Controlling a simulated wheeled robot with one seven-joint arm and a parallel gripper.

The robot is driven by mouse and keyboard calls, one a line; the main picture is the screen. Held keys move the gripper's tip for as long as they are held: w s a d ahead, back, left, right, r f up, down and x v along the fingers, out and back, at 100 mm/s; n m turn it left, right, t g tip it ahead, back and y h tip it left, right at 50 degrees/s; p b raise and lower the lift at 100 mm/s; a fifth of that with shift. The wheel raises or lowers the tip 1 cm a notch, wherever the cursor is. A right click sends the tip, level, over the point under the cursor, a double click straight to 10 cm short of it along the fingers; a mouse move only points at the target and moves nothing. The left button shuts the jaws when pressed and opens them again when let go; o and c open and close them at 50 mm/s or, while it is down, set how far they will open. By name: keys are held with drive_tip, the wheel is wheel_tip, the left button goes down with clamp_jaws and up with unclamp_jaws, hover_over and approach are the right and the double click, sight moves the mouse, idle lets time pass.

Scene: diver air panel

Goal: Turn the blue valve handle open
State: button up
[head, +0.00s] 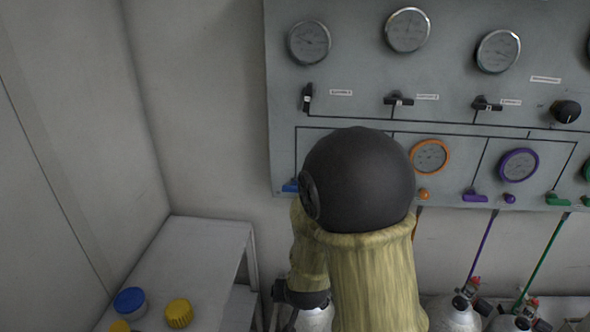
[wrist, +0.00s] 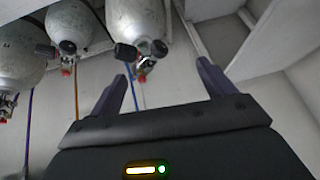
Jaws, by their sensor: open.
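The blue valve handle (head: 290,187) is at the lower left of the grey panel in the head view. Only a small part of it shows; my arm hides what lies just right of it. In the wrist view my gripper (wrist: 163,82) is open, with two dark purple fingers apart and nothing between them. A blue hose (wrist: 138,92) shows beyond the fingers, running to a cylinder valve, and the picture looks upside down. The blue handle is not seen in the wrist view. The fingers cannot be made out in the head view.
The grey panel (head: 350,75) carries gauges, black knobs and purple (head: 475,196) and green (head: 557,199) handles. Grey cylinders (head: 455,316) stand below it. A white table (head: 205,245) at the left holds a blue-lidded jar (head: 130,301) and yellow lids (head: 179,313).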

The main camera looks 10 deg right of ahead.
drive_tip(key=w+r+t+h+p, duration=0.2)
drive_tip(key=r+t+p, duration=0.3)
drive_tip(key=r+p, duration=0.3)
drive_tip(key=w+a+r+t+h+p, duration=0.1)
drive_tip(key=w+r+t+h+p, duration=0.1)
drive_tip(key=r+t+p, duration=0.4)
wheel_tip(320, 180, up, 3)
drive_tip(key=h+p, duration=0.1)
drive_tip(key=p, duration=0.2)
drive_tip(key=shift+a+f+p, duration=0.15)
drive_tip(key=shift+a+p, duration=0.1)
drive_tip(key=shift+p, duration=0.05)
drive_tip(key=shift+w+f+b, duration=0.1)
drive_tip(key=shift+w+b, duration=0.05)
drive_tip(key=shift+b, duration=0.25)
